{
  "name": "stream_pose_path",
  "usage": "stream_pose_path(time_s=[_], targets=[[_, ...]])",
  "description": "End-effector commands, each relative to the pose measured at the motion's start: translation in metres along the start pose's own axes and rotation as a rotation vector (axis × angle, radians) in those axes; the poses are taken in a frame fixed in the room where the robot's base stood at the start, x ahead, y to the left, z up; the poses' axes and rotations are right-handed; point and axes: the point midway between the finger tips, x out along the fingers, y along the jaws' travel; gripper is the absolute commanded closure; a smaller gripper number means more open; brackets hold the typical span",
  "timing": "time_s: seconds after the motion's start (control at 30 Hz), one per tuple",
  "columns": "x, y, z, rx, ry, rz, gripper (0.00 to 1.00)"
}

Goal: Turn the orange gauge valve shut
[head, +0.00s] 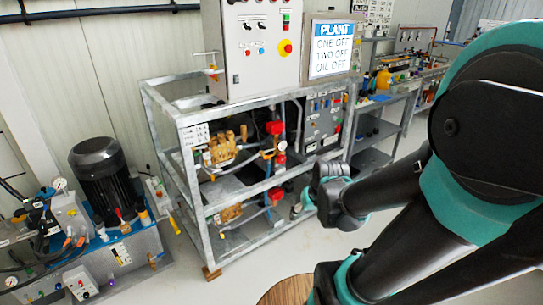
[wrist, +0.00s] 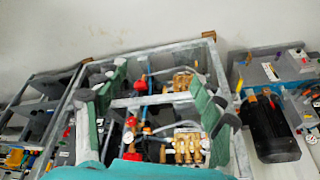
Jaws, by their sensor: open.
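I cannot tell for sure which part is the orange gauge valve. Small orange parts (head: 73,241) show on the blue hydraulic unit (head: 135,248) at the left of the head view, which also carries a round gauge (head: 60,184). A small orange-and-red fitting (head: 213,70) sits by the top left of the grey pump frame (head: 170,115). In the wrist view, my gripper (wrist: 158,88) is open, with its green and grey fingers spread apart and nothing visible between them. The pump frame lies beyond the fingers, and orange bits (wrist: 240,85) show to their right.
The frame holds brass pumps (head: 222,147) and red fittings (head: 275,128). A control cabinet (head: 255,50) and a PLANT sign (head: 332,50) stand above. A black motor (head: 100,175) stands on the hydraulic unit. Free floor (head: 245,275) lies in front.

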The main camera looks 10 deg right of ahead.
Motion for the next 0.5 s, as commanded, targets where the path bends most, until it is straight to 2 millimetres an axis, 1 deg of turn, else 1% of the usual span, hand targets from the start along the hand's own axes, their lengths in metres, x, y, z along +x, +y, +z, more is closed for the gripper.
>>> stream_pose_path(time_s=[0.03,0.07,0.1,0.27,0.3,0.5], targets=[[0.004,-0.003,-0.02,-0.015,0.016,-0.025,0.42],[0.006,-0.005,-0.031,-0.028,0.028,-0.041,0.45],[0.01,-0.008,-0.047,-0.044,0.043,-0.064,0.45],[0.027,-0.017,-0.106,-0.108,0.116,-0.147,0.45],[0.032,-0.018,-0.121,-0.123,0.136,-0.165,0.45],[0.062,-0.02,-0.192,-0.195,0.247,-0.243,0.45]])
